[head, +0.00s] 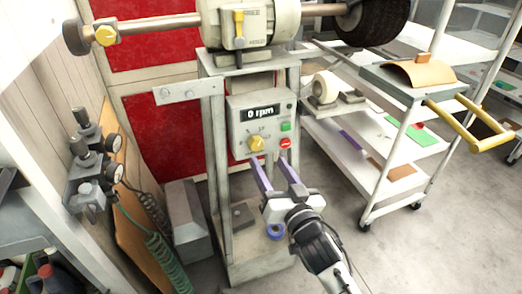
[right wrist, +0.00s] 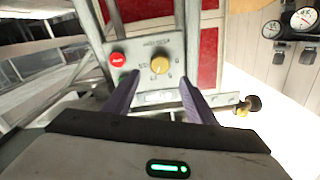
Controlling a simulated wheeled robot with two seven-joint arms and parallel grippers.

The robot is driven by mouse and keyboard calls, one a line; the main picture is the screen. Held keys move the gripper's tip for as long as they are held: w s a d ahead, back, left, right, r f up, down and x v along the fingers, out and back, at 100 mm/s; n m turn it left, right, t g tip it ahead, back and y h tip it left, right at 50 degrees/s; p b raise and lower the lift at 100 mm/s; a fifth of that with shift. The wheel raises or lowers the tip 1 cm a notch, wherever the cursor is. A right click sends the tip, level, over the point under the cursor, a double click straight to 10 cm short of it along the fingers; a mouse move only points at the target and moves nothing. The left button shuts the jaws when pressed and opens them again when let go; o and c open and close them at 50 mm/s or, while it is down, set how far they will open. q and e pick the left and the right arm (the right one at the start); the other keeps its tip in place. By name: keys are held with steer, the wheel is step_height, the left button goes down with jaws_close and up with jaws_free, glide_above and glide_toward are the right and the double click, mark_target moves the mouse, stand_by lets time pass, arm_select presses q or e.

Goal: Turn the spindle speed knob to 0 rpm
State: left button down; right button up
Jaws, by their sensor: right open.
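The spindle speed knob (head: 256,143) is a yellow knob on a grey control box (head: 239,150) mounted on the machine's stand. The display (head: 260,113) above it reads 0 rpm. A green button (head: 286,127) and a red stop button (head: 285,143) are to the knob's right. My right gripper (head: 270,160) is open and empty, with purple fingers, just below and in front of the knob. In the right wrist view the knob (right wrist: 160,65) shows beyond and between the finger tips, not touched as far as I can see. My left gripper is not in view.
A motor (head: 268,22) with a dark buffing brush (head: 372,20) sits on top of the stand. A white cart (head: 345,150) with a yellow handle stands at the right. Gauges and valves (head: 88,165) are on the left wall panel. Clear floor lies at lower right.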

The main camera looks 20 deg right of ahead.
mark_target(258, 145)
steer(key=w, duration=0.7)
steer(key=shift+w+a, duration=0.1)
steer(key=shift+w, duration=0.05)
steer(key=c, duration=1)
steer(key=shift+c, duration=0.2)
